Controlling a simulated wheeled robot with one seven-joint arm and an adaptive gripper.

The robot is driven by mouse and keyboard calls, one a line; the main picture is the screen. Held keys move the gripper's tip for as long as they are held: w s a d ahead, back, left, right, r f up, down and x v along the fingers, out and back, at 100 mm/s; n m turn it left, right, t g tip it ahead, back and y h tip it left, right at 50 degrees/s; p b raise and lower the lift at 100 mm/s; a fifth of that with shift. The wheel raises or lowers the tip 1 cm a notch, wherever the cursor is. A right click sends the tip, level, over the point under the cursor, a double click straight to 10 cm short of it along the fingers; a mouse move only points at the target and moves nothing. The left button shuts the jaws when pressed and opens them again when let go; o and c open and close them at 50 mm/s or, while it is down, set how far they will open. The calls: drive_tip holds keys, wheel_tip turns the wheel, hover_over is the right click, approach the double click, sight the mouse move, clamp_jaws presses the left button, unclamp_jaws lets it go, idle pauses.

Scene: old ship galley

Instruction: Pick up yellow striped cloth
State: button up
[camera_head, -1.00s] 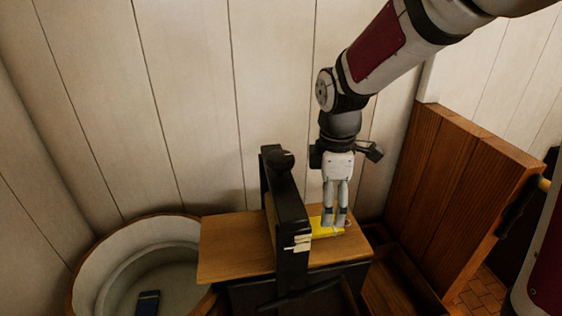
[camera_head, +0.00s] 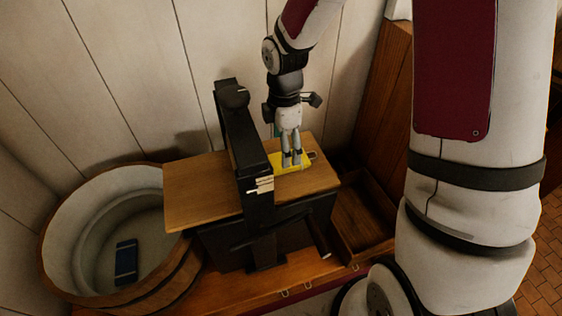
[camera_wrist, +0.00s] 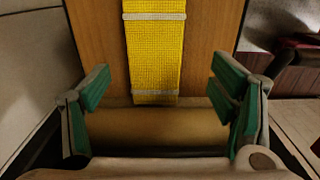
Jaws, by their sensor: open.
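The yellow striped cloth (camera_head: 290,163) lies flat on the wooden board, just right of the black upright frame. In the wrist view the cloth (camera_wrist: 155,50) is a yellow woven strip with pale cross stripes, running away from the gripper. My gripper (camera_head: 292,163) points down at the cloth in the head view and partly hides it. In the wrist view my gripper (camera_wrist: 165,95) is open, with one green-padded finger on each side of the cloth. Nothing is held between the fingers. I cannot tell whether the fingertips touch the board.
The wooden board (camera_head: 200,195) passes through the black frame (camera_head: 247,150). A round wooden tub (camera_head: 75,285) at the left holds a dark blue object (camera_head: 126,262). An open wooden tray (camera_head: 365,220) lies right of the board. A plank wall (camera_head: 140,80) stands close behind.

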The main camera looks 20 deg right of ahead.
drive_tip(key=shift+w+f+p, duration=0.2)
drive_tip(key=shift+f, duration=1.15)
drive_tip(key=shift+w+f+p, duration=0.15)
drive_tip(key=shift+f, duration=1.15)
drive_tip(key=shift+c, duration=0.3)
drive_tip(key=c, duration=1.3)
drive_tip(key=shift+d+r, duration=0.1)
